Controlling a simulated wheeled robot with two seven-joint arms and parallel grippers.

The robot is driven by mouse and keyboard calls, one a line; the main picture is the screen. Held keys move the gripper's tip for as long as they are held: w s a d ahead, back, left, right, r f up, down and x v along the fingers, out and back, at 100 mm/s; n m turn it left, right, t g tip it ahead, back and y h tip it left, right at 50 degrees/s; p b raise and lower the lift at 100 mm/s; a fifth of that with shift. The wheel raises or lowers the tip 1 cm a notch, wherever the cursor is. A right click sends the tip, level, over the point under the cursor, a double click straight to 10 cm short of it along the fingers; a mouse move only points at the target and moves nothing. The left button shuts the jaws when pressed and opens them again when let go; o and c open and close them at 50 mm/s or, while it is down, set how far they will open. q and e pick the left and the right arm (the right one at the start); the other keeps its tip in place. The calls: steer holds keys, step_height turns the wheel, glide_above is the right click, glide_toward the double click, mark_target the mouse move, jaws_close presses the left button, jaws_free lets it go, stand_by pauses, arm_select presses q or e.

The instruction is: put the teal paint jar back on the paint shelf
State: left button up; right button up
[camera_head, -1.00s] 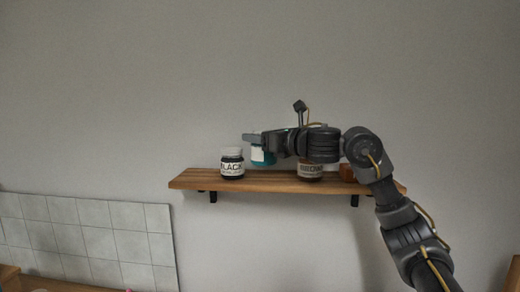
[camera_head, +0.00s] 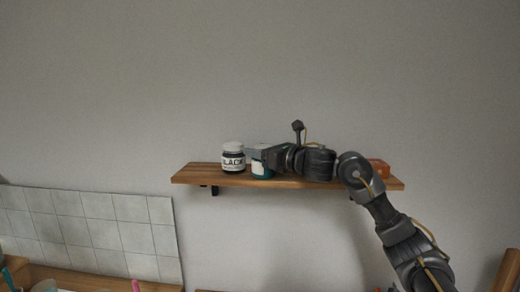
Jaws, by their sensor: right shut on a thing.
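The teal paint jar (camera_head: 261,170) is upright at the wooden paint shelf (camera_head: 203,178), just right of the black paint jar (camera_head: 233,160). Its base appears level with the shelf top; I cannot tell for sure whether it touches the board. My right gripper (camera_head: 262,154) reaches in from the right and is shut on the teal jar near its top, hiding the jar's upper part. My left gripper is not in view.
An orange-brown block or jar (camera_head: 379,168) sits at the shelf's right end. My right arm hides the shelf's middle right. A tiled panel (camera_head: 90,225) stands at lower left, above a wooden tray edge (camera_head: 95,280).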

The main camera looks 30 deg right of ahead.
steer(key=o, duration=1.2)
steer(key=shift+s, duration=0.2)
steer(key=b+v, duration=0.5)
steer(key=v, duration=0.6)
steer(key=shift+s+r+b, duration=0.1)
steer(key=shift+s+b, duration=0.2)
steer(key=shift+b, duration=0.05)
